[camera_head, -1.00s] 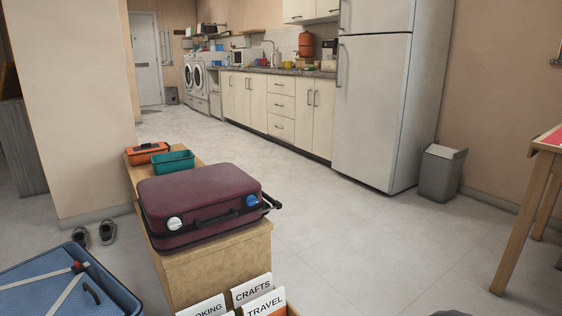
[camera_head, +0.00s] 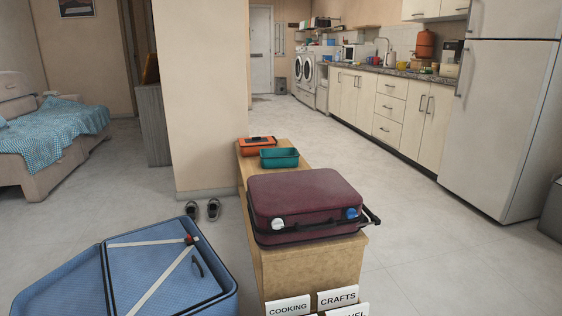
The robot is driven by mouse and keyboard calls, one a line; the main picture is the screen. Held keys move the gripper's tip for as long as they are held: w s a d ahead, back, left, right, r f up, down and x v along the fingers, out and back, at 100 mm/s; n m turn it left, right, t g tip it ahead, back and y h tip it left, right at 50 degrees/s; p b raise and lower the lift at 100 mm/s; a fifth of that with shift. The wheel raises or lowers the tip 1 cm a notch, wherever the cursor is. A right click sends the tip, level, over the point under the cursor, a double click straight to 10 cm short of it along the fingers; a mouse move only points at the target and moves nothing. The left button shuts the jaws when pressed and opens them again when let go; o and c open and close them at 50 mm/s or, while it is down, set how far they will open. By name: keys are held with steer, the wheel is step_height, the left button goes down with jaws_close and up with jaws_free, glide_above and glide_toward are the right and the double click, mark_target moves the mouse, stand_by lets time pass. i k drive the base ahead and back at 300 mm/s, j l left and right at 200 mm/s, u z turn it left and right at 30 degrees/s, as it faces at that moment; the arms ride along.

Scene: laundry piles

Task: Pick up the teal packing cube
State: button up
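The closed maroon suitcase (camera_head: 304,203) lies on the near end of the bench. An orange case (camera_head: 257,144) sits at the far end. An open blue suitcase (camera_head: 75,293) lies at lower left. Shoes (camera_head: 203,211) stand by the wall end (camera_head: 207,90). Floor right of the bench is clear.

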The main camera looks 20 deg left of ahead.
mark_target(272, 158)
steer(key=i+l+z, duration=0.5)
steer(key=i+z, duration=0.25)
steer(key=i+l+z, duration=0.15)
steer(key=i, duration=0.25)
steer(key=i+z, duration=0.15)
steer(key=i, duration=0.3)
steer(key=i+u, duration=1)
steer(key=u, duration=0.15)
steer(key=i+j+u, duration=0.15)
steer(key=i+u, duration=0.2)
steer(key=i, duration=0.2)
steer(key=i+u, duration=0.35)
steer(key=i, duration=0.15)
steer(key=i+l+u, duration=0.1)
steer(key=i+u, duration=0.3)
steer(key=i, duration=0.15)
steer(key=i+j+u, duration=0.15)
steer(key=i+u, duration=0.55)
steer(key=u, duration=0.15)
steer(key=i+u, duration=0.6)
steer(key=i, duration=0.15)
